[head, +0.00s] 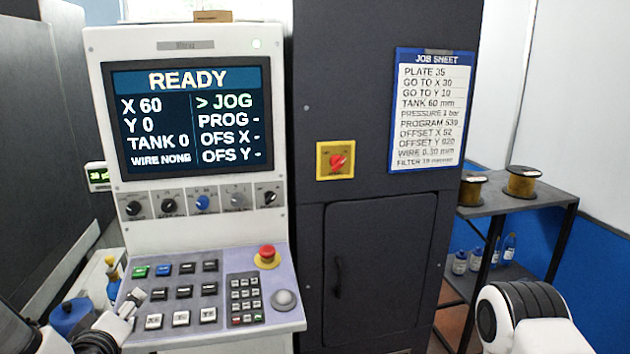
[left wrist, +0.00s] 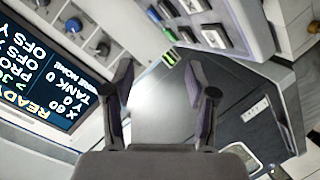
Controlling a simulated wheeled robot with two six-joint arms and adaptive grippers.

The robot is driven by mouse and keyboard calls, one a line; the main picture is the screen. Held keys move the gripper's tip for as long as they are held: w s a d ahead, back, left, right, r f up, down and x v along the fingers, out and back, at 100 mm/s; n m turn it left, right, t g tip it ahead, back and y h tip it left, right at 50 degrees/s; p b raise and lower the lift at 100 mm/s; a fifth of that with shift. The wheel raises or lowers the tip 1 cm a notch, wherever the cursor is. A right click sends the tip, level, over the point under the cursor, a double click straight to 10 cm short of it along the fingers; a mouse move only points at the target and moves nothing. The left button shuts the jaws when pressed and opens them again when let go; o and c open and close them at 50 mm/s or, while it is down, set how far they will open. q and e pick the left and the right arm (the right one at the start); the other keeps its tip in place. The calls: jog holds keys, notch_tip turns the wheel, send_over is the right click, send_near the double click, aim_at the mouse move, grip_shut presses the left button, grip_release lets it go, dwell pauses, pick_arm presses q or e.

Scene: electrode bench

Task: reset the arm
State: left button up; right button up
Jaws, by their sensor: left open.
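My left gripper (head: 131,303) is at the lower left of the head view, in front of the left edge of the sloped control panel (head: 262,318). In the left wrist view its two dark fingers (left wrist: 162,95) stand apart with nothing between them. The screen (head: 190,118) reads READY, X 60, Y 0, TANK 0, WIRE NONE, with JOG marked. A white and black part of my right arm (head: 524,312) shows at the lower right. My right gripper is out of view.
A red stop button (head: 267,254) and a keypad (head: 245,299) sit on the panel. A job sheet (head: 432,110) hangs on the dark cabinet (head: 372,262). A shelf (head: 490,209) with spools stands at right.

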pick_arm(q)
jog(key=s+d+f+m+g+h, duration=0.1)
jog(key=s+d+f+m+g, duration=0.15)
jog(key=s+f, duration=0.45)
jog(key=s+d+f+m+g+h+b, duration=0.1)
jog(key=s+d+f+m+g, duration=0.15)
jog(key=f, duration=0.85)
jog(key=s+d+f+m+g+h, duration=0.15)
jog(key=s+f+g, duration=0.3)
jog(key=f, duration=0.45)
jog(key=s+d+f+m+g, duration=0.1)
jog(key=s+f+m+g, duration=0.1)
jog(key=s+f, duration=0.3)
jog(key=s+d+f+m+g, duration=0.2)
jog(key=s+f, duration=0.3)
jog(key=s, duration=0.6)
jog(key=shift+s+m+g+b, duration=0.3)
jog(key=shift+m+g, duration=0.05)
jog(key=shift+g, duration=0.2)
jog(key=shift+w, duration=0.1)
